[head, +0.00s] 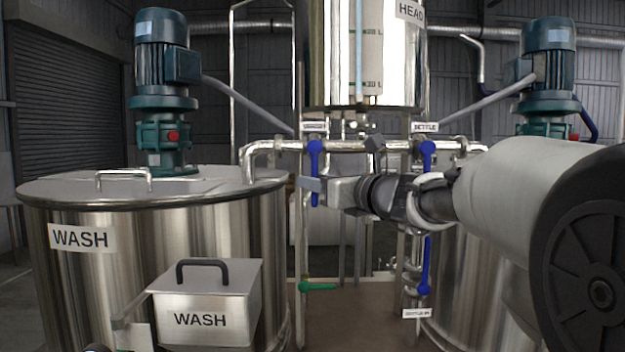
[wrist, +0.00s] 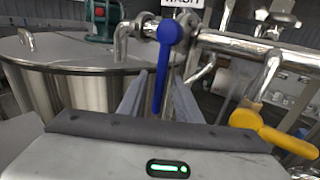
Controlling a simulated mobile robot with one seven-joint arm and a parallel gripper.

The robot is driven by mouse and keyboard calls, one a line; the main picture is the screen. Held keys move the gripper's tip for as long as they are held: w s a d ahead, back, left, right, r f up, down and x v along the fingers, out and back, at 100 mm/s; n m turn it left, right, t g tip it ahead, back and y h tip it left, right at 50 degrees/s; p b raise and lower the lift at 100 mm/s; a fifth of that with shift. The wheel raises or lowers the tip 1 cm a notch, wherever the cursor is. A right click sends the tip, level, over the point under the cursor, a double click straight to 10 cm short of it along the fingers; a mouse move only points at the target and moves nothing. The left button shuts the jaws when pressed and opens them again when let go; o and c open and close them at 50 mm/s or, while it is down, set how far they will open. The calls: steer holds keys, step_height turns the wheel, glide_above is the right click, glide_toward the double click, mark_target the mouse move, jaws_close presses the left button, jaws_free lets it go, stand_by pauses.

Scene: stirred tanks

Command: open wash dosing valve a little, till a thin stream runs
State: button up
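The wash dosing valve has a blue lever (head: 315,160) on the pipe that bends down into the wash tank (head: 165,240). The lever hangs straight down, across the pipe. In the wrist view the lever (wrist: 165,62) hangs under a white label partly reading WASH. My gripper (head: 314,187) is at the lower part of the lever, reaching in from the right. In the wrist view my gripper (wrist: 158,98) has its two fingers apart, with the lever's lower end between them. I cannot tell whether a finger touches it. No stream is visible; the pipe outlet is hidden.
A lidded WASH box (head: 208,300) stands in front of the tank. A second blue lever (head: 428,158) labelled SETTLE is to the right, with another blue lever (head: 426,265) below. A green lever (head: 318,287) is low down. A yellow handle (wrist: 270,130) is right of my gripper.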

steer(key=shift+w+a, duration=0.35)
steer(key=shift+w, duration=0.2)
jaws_close()
steer(key=shift+f, duration=0.1)
